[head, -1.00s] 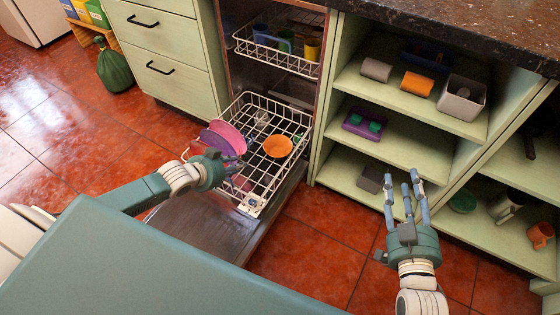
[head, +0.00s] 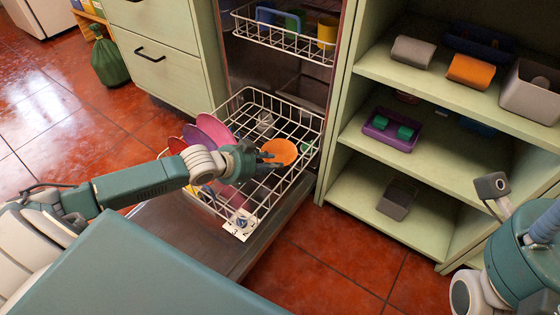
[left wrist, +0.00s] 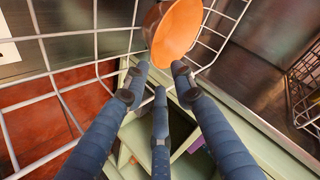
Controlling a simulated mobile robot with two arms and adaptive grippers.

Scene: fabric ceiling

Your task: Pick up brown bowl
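The brown bowl (head: 280,151) looks orange-brown and sits tilted in the lower dishwasher rack (head: 250,190). My left gripper (head: 270,161) is over the rack at the bowl's left side. In the left wrist view the bowl (left wrist: 174,30) is at the tips of my left gripper (left wrist: 160,82). Its three fingers are spread, with the bowl just beyond and between the upper two; contact is not clear. My right gripper is at the right edge of the head view, partly cut off, and its finger state is unclear.
Pink and purple plates (head: 218,133) stand in the rack left of the bowl. The upper rack (head: 280,45) holds cups. Shelves (head: 430,150) at the right hold boxes and a purple tray (head: 392,130). Red floor is open below.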

